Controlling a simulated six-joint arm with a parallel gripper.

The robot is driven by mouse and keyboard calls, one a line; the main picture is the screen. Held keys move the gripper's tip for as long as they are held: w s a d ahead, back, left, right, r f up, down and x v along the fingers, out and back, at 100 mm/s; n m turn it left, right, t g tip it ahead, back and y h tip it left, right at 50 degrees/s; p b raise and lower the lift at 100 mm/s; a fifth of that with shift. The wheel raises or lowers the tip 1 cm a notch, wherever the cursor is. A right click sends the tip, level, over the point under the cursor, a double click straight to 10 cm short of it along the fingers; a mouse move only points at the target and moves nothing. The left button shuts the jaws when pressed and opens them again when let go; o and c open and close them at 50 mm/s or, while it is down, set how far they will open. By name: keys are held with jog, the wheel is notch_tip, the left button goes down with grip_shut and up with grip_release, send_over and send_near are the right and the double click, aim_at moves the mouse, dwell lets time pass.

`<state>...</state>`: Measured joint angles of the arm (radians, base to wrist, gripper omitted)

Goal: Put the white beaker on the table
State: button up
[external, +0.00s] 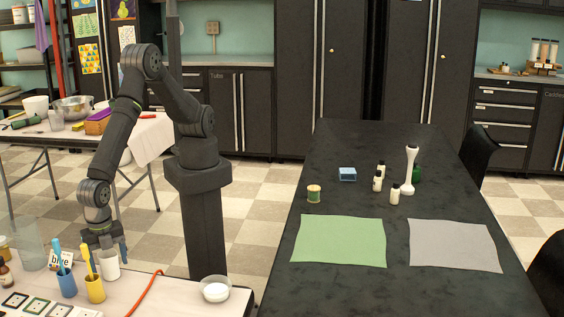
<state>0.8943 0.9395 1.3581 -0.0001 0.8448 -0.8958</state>
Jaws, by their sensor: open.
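A white beaker (110,268) stands on the pale bench (185,287) at the lower left. My gripper (108,245) points down right over the beaker and is open. A finger overlaps the beaker's upper rim in this view; I cannot tell whether it touches. A long black table (400,143) fills the right side, with a green mat (338,241) and a grey mat (455,246) on it.
A yellow cup (95,290) and a blue cup (67,285) with brushes stand close by the beaker. Small bottles (394,195) and a white stand (411,171) occupy the black table's middle.

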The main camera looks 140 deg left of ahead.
notch_tip(320, 180, up, 12)
jog(key=shift+r, duration=0.15)
dwell(0.4)
notch_tip(320, 180, down, 12)
jog(key=shift+r, duration=1.7)
